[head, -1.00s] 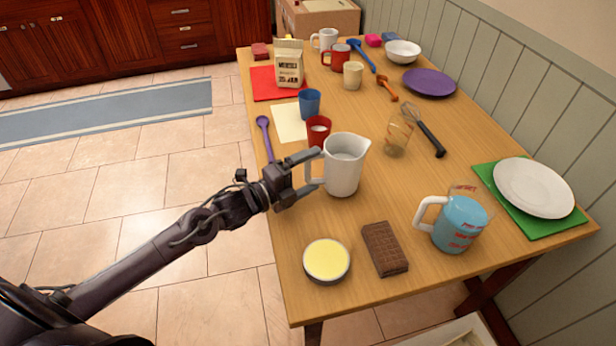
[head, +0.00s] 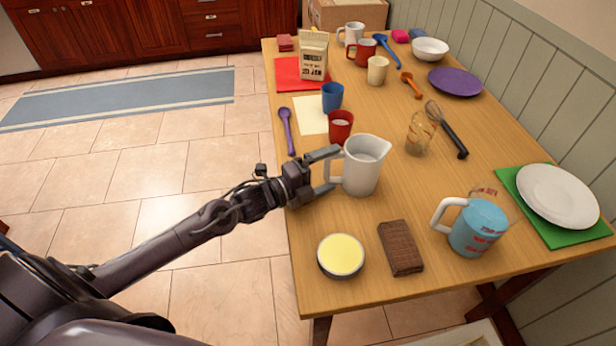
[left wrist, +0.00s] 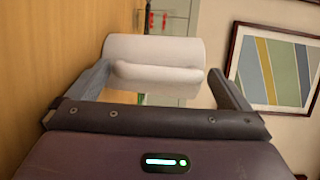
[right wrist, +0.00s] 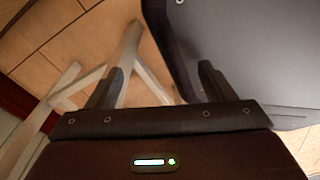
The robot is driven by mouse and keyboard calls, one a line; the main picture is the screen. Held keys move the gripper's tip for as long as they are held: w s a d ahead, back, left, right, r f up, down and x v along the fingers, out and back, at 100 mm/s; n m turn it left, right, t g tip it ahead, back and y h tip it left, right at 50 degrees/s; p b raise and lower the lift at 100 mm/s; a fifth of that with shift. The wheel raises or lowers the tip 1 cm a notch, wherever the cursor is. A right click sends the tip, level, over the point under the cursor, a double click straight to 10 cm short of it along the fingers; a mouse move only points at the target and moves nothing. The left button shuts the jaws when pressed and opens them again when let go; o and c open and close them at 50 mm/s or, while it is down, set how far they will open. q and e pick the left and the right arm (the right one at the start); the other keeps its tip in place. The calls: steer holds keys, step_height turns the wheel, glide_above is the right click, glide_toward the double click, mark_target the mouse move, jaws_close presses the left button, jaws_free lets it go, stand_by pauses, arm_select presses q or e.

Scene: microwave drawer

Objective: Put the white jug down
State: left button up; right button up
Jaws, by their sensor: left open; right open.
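The white jug (head: 364,167) stands upright on the wooden table near its left edge, with its handle toward my left gripper. My left gripper (head: 330,172) is open, its two fingers on either side of the jug's handle. In the left wrist view the jug (left wrist: 152,52) lies between the spread fingers (left wrist: 155,85), with the handle nearest the camera. I cannot tell whether a finger touches it. My right gripper (right wrist: 155,85) is open and empty in the right wrist view, away from the tabletop items.
A red cup (head: 340,127) stands just behind the jug. A yellow-topped round tin (head: 341,255), a brown bar (head: 400,248) and a blue-filled measuring jug (head: 477,228) are in front. Bare table surrounds the jug's right side.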

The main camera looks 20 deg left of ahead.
arm_select(q)
steer(key=v, duration=1)
steer(key=shift+f, duration=0.1)
steer(key=shift+v, duration=0.95)
arm_select(e)
steer(key=shift+s+d, duration=0.2)
steer(key=shift+s, duration=0.45)
steer(key=shift+w+a, duration=0.15)
steer(key=shift+a, duration=0.05)
